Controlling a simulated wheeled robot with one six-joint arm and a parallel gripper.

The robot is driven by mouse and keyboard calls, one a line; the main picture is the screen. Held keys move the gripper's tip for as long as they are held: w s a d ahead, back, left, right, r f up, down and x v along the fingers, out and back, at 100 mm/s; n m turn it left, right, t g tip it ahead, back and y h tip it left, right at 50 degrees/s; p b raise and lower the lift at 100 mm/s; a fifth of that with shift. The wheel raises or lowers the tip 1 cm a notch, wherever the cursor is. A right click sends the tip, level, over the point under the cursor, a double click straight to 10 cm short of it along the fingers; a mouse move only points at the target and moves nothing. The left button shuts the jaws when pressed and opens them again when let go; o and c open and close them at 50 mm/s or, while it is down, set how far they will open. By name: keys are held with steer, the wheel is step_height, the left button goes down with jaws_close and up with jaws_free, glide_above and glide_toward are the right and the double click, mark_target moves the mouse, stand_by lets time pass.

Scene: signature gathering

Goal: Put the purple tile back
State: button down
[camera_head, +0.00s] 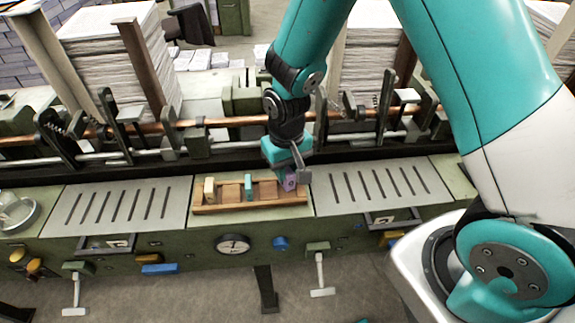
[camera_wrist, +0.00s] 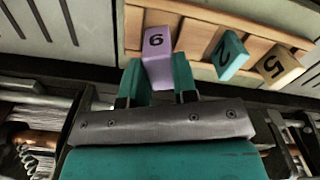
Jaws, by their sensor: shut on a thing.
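The purple tile (camera_wrist: 157,58), marked with a 6 or 9, is between the two teal fingers of my gripper (camera_wrist: 160,85) in the wrist view. My gripper is shut on it. In the head view the purple tile (camera_head: 289,180) is at the right end of the wooden rack (camera_head: 250,206). I cannot tell whether it rests in the rack or hangs just above it. A teal tile (camera_head: 248,186) and a cream tile (camera_head: 209,189) stand in the rack to its left.
Slotted grey plates (camera_head: 118,205) and (camera_head: 385,187) flank the rack on the green machine. A copper-coloured rod (camera_head: 230,122) and metal clamps run behind it. Paper stacks (camera_head: 110,50) stand at the back. A round dial (camera_head: 233,244) is on the front.

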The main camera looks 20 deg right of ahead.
steer(key=shift+f, duration=0.25)
steer(key=shift+f+b, duration=0.5)
steer(key=c, duration=0.9)
jaws_free()
steer(key=shift+r, duration=0.1)
